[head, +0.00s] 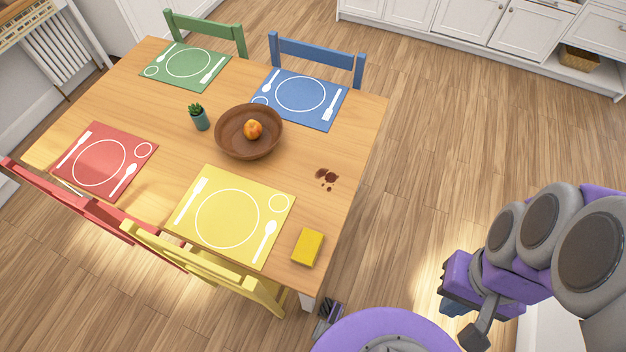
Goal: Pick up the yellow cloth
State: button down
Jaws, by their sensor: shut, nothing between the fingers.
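The yellow cloth (307,246) is a small folded yellow rectangle, thick like a pad. It lies flat on the wooden table (345,150) near its front right corner, just right of the yellow placemat (205,222). My gripper (455,304) is at the lower right, at the end of my purple and grey arm. It is shut and empty, clear of the table and well to the right of the cloth. Its fingertips are small and partly hidden by the arm.
Brown stains (326,179) mark the table behind the cloth. A brown bowl (232,145) holding an orange fruit (253,129) and a small potted plant (200,118) stand mid-table. A yellow chair (205,268) stands at the front edge. The floor right of the table is open.

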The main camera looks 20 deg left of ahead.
aim_at(306, 252)
jog(key=l+u, duration=0.15)
jog(key=u, duration=0.25)
jog(key=l+u, duration=0.1)
jog(key=u, duration=0.3)
jog(key=j+u, duration=0.15)
jog(key=u, duration=0.25)
jog(key=i+j+u, duration=0.1)
jog(key=u, duration=0.3)
